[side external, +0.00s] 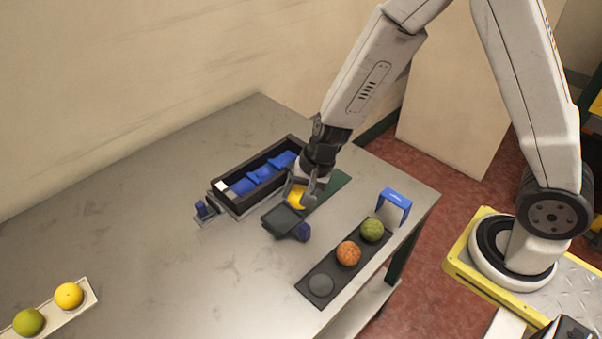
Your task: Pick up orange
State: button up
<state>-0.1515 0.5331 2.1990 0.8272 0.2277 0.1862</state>
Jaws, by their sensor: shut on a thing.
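My gripper (303,192) points down over the middle of the table and is shut on a yellow-orange fruit (295,195). The fingers hide part of the fruit. It is at a dark green mat (329,190) and a small dark scale-like device (284,220); I cannot tell whether it touches either. A deeper orange fruit (348,253) sits in the middle of a dark tray (312,299) at the right, beside a green fruit (372,230). The tray's near end has an empty round recess (321,285).
A black open box (236,206) with blue pieces stands just left of my gripper. A blue arch-shaped stand (394,204) is near the right table edge. A pale tray (88,292) at the lower left holds a yellow-orange fruit (69,296) and a green fruit (29,322). The table's left-middle is clear.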

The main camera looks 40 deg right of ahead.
jog(key=s+d+r, duration=0.1)
jog(key=s+r, duration=0.2)
jog(key=s, duration=0.5)
jog(key=shift+s+d+r, duration=0.25)
jog(key=shift+r, duration=0.05)
jog(key=shift+w, duration=0.15)
dwell(0.3)
jog(key=shift+w+a+m+t+h, duration=0.15)
jog(key=shift+w+m, duration=0.3)
jog(key=shift+w, duration=0.5)
jog(key=shift+w+a+m+t+h, duration=0.15)
jog(key=shift+w+m, duration=0.25)
jog(key=shift+w, duration=0.6)
jog(key=shift+w+a+m+h, duration=0.1)
jog(key=shift+w+a+m, duration=0.25)
jog(key=shift+w, duration=0.6)
jog(key=w+d+m+h, duration=0.2)
jog(key=w+m, duration=0.5)
jog(key=w, duration=0.4)
jog(key=w+d+f+m+h, duration=0.1)
jog(key=w+d+m, duration=0.3)
jog(key=w+m, duration=0.4)
jog(key=shift+w+d+f+h, duration=0.25)
jog(key=shift+w+h, duration=0.25)
jog(key=shift+w, duration=1.4)
jog(key=shift+a+f, duration=0.1)
jog(key=shift+f, duration=0.2)
jog(key=shift+f, duration=3.9)
